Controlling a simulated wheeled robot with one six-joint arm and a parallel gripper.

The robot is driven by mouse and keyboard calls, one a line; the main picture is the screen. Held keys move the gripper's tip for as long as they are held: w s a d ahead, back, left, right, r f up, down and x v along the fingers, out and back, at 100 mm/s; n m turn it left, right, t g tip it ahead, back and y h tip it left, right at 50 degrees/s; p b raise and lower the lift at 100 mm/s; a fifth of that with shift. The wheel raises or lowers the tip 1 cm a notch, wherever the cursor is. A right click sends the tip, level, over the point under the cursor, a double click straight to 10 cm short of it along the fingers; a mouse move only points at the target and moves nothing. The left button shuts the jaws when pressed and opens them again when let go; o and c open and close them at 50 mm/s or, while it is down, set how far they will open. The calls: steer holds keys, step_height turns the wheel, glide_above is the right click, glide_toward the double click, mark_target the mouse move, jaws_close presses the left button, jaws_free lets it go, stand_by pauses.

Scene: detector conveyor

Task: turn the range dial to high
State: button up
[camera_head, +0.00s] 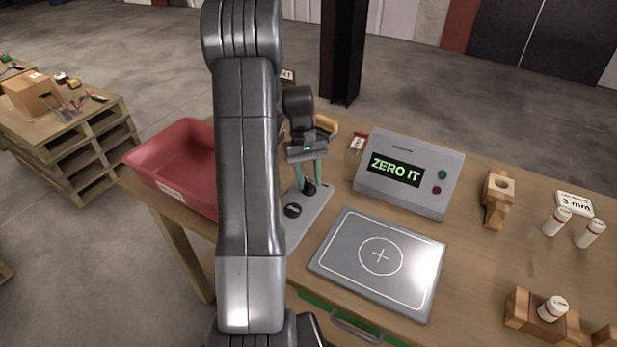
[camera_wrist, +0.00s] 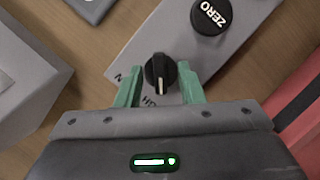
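The range dial is a black round knob (camera_wrist: 160,73) with a white pointer line, on a grey panel (camera_wrist: 128,60). The dial (camera_head: 309,187) also shows small in the head view, below the fingers. My gripper (camera_wrist: 160,68) has its two green fingers apart, one on each side of the knob. A narrow gap seems to show on each side. In the head view my gripper (camera_head: 309,181) points down at the panel.
A black ZERO button (camera_wrist: 210,16) sits on the same panel. A grey display box (camera_head: 410,172) reading "ZERO IT" and a flat plate (camera_head: 380,257) with a cross stand to the right. A red bin (camera_head: 172,165) is at the left. Wooden blocks and white vials are further right.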

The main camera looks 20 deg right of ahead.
steer(key=v, duration=1.4)
steer(key=shift+b, duration=0.4)
steer(key=shift+f, duration=0.15)
steer(key=x, duration=1.4)
steer(key=shift+p, duration=0.4)
